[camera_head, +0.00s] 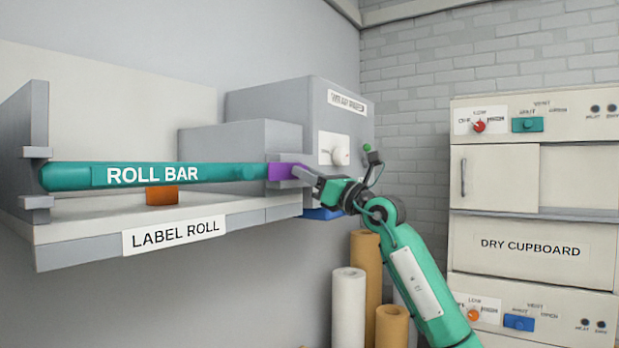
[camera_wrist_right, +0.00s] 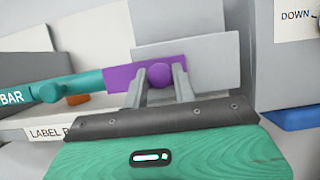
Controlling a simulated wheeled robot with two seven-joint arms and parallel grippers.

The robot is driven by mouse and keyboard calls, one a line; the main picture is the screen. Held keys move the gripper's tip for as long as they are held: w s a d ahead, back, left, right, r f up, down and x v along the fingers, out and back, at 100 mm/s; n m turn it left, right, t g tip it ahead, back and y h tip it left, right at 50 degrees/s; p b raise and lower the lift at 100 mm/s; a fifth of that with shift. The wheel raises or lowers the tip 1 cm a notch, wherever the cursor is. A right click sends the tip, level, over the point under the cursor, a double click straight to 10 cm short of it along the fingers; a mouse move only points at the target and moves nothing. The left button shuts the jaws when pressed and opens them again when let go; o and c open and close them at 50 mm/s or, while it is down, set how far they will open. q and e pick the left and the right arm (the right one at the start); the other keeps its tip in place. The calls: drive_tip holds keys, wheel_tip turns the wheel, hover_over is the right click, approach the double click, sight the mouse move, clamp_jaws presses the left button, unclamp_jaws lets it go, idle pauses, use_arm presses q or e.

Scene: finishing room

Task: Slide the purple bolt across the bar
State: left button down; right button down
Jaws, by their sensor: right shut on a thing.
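The purple bolt (camera_head: 281,171) sits at the right end of the teal roll bar (camera_head: 220,173), against a grey bracket. In the right wrist view the bolt (camera_wrist_right: 120,77) is a flat purple piece with a round knob (camera_wrist_right: 160,74). My right gripper (camera_head: 300,173) reaches in from the right and is shut on the bolt's knob; its two fingers (camera_wrist_right: 160,82) show on either side of the knob. The bar has a small teal knob (camera_head: 249,173) near its right end. My left gripper is not in view.
A grey box with a white dial (camera_head: 334,149) stands behind my gripper. Upright rolls (camera_head: 348,305) stand below. A dry cupboard (camera_head: 530,247) is at the right.

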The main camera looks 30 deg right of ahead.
drive_tip(key=c, duration=1.1)
unclamp_jaws()
drive_tip(key=shift+a, duration=0.35)
drive_tip(key=shift+c, duration=0.2)
use_arm(q)
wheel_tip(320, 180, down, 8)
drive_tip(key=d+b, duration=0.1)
drive_tip(key=b, duration=0.6)
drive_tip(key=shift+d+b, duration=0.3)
drive_tip(key=shift+b, duration=0.05)
use_arm(e)
drive_tip(key=v, duration=1.4)
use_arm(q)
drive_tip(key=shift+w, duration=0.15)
use_arm(e)
drive_tip(key=shift+r, duration=0.1)
